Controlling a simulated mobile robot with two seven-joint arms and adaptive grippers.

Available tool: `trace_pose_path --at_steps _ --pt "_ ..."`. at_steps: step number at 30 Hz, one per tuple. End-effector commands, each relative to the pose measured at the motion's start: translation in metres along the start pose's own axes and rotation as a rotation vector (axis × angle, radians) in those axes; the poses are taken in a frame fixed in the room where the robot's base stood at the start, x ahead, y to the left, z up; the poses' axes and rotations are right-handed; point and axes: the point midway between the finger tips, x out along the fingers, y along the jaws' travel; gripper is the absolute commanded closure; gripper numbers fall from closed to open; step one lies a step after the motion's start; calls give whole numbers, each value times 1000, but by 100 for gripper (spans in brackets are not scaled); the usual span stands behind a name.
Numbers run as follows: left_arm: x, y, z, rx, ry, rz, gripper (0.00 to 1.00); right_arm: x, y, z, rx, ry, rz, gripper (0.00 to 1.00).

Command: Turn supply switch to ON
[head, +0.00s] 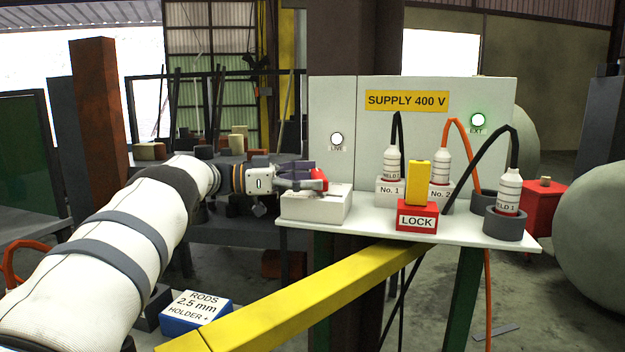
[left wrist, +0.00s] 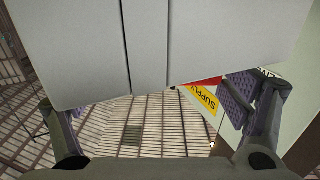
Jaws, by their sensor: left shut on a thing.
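The supply switch shows as a red handle (head: 319,180) on a pale box (head: 316,204) at the left end of the white shelf. My left gripper (head: 308,180) reaches in from the left and is shut on the red handle, just above the box. The fingers hide part of the handle, and I cannot read any ON or OFF mark. In the left wrist view, my purple-padded fingers (left wrist: 165,120) stand at both sides, and a large pale grey surface fills the top. My right gripper is not in view.
The panel has a yellow SUPPLY 400 V sign (head: 407,101), a whitish LIVE lamp (head: 337,139) and a green-lit EXT lamp (head: 478,120). Right of the switch stand a red LOCK block (head: 417,221) and several cabled plugs. A yellow beam (head: 320,290) slants below the shelf.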

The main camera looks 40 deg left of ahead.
Motion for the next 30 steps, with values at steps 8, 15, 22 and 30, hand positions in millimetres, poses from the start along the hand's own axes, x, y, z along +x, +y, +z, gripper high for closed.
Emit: trace_pose_path --at_steps 8,15,22,30 --pt "0 0 0 -1 0 0 0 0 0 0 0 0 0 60" --pt "0 0 0 0 1 -1 0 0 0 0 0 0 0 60" --pt "-37 -1 0 -1 1 -5 0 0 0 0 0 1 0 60" --pt "-104 -1 2 0 -1 -3 0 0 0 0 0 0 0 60"
